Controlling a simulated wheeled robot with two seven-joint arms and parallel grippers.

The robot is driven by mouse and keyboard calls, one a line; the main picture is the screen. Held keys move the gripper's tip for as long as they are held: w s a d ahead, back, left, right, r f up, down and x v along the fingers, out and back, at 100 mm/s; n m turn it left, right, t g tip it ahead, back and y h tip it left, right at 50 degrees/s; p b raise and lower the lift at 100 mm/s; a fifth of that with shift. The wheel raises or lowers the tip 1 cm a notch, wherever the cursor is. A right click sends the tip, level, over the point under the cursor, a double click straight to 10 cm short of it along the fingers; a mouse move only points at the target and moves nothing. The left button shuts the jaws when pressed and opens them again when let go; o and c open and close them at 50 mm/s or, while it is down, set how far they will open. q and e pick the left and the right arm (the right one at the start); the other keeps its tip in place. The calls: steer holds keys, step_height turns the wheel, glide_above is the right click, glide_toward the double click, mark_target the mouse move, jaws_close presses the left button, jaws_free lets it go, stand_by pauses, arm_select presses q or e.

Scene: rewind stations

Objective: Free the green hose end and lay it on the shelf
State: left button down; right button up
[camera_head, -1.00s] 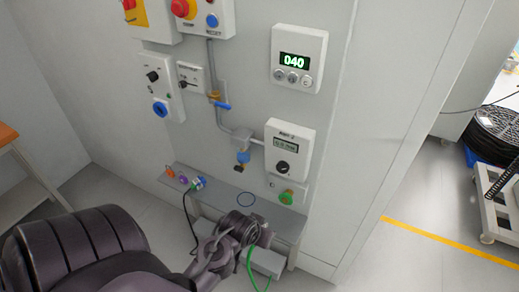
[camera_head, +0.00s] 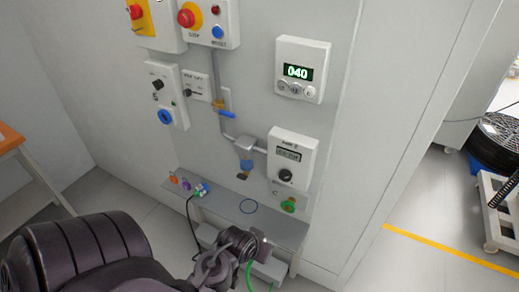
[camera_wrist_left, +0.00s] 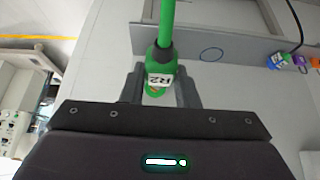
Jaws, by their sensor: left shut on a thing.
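My left gripper (camera_wrist_left: 160,88) is shut on the green hose end (camera_wrist_left: 161,62), which has a dark collar and a white label reading R2. In the head view my left gripper (camera_head: 255,243) is in front of the shelf's front edge, and the green hose (camera_head: 250,276) hangs below it. The hose end itself is hidden there by the gripper. The grey shelf (camera_head: 225,202) has a blue ring outline (camera_head: 248,206) on its top; the ring also shows in the left wrist view (camera_wrist_left: 212,54). My right gripper is not in view.
At the shelf's left end are orange (camera_head: 173,179), purple (camera_head: 187,185) and blue-white (camera_head: 201,190) connectors, the last with a black cable. A blue-collared spout (camera_head: 246,166) hangs over the shelf. The shelf top around the ring is clear.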

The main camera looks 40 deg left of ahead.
arm_select(q)
steer(key=shift+s+d+p, duration=0.2)
steer(key=shift+s+p, duration=0.15)
steer(key=shift+s, duration=0.45)
steer(key=shift+s+d+p, duration=0.2)
steer(key=shift+s+p, duration=0.2)
steer(key=shift+s, duration=0.4)
steer(key=shift+s+d+p, duration=0.2)
steer(key=shift+s+p, duration=0.15)
steer(key=shift+s, duration=0.45)
